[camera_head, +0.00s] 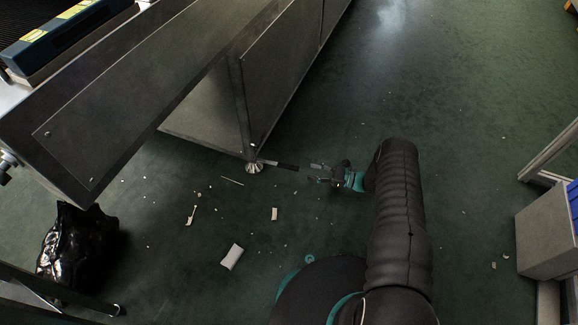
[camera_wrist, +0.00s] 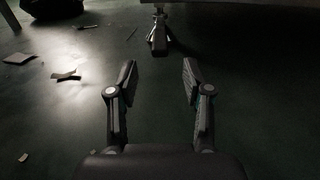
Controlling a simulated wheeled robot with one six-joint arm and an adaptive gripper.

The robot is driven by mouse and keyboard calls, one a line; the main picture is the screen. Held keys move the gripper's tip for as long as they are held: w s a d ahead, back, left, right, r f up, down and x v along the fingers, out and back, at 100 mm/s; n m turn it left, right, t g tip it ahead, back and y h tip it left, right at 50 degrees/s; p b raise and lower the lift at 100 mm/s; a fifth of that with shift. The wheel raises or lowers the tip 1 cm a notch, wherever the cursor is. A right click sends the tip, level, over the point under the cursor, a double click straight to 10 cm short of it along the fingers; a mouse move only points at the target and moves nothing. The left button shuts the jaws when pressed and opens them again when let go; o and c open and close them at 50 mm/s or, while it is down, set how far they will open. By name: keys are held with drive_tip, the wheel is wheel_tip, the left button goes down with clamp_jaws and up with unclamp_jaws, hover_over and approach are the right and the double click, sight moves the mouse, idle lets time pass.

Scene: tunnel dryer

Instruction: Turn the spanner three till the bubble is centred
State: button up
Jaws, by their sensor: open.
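The spanner (camera_head: 281,165) has a dark handle that sticks out to the right from the dryer's foot (camera_head: 254,168) near the floor. In the wrist view the spanner (camera_wrist: 158,43) points towards me from the foot (camera_wrist: 157,13), ahead of my fingers. My gripper (camera_head: 316,173) is open and empty, just right of the handle's end and apart from it. In the wrist view the gripper (camera_wrist: 159,77) has its fingers spread on either side of the spanner's line. A blue-green level with a yellow face (camera_head: 68,37) lies on top of the dryer. Its bubble is too small to read.
The dryer's metal body (camera_head: 200,105) overhangs the foot. Pale scraps (camera_head: 232,256) litter the green floor. A black bag (camera_head: 80,243) stands at the lower left. A grey cabinet (camera_head: 545,235) stands at the right. The floor behind my gripper is largely clear.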

approach(277, 163)
drive_tip(key=x, duration=0.4)
drive_tip(key=shift+s+a+r, duration=0.1)
drive_tip(key=shift+a+r, duration=0.05)
drive_tip(key=shift+a, duration=0.3)
clamp_jaws()
